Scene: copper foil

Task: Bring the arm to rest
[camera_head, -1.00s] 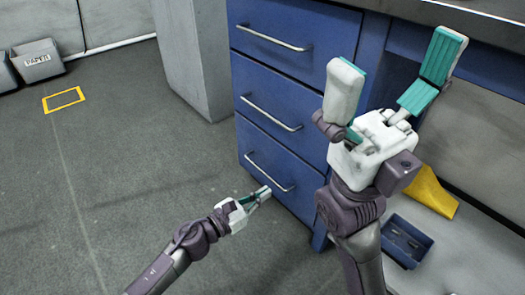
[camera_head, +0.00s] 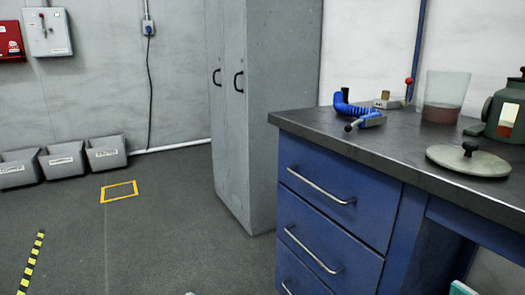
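Only a small teal sliver of my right gripper (camera_head: 461,288) shows at the bottom edge on the right, in front of the blue drawer cabinet (camera_head: 335,205). A tiny pale teal bit at the bottom edge, left of the cabinet, looks like the tip of my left gripper (camera_head: 191,293). The rest of both grippers and both arms is below the frame. I cannot see whether either one is open or holds anything. The drawers with metal handles look shut.
A grey locker (camera_head: 240,110) stands behind. Grey bins (camera_head: 105,153) line the wall. The floor at left is open.

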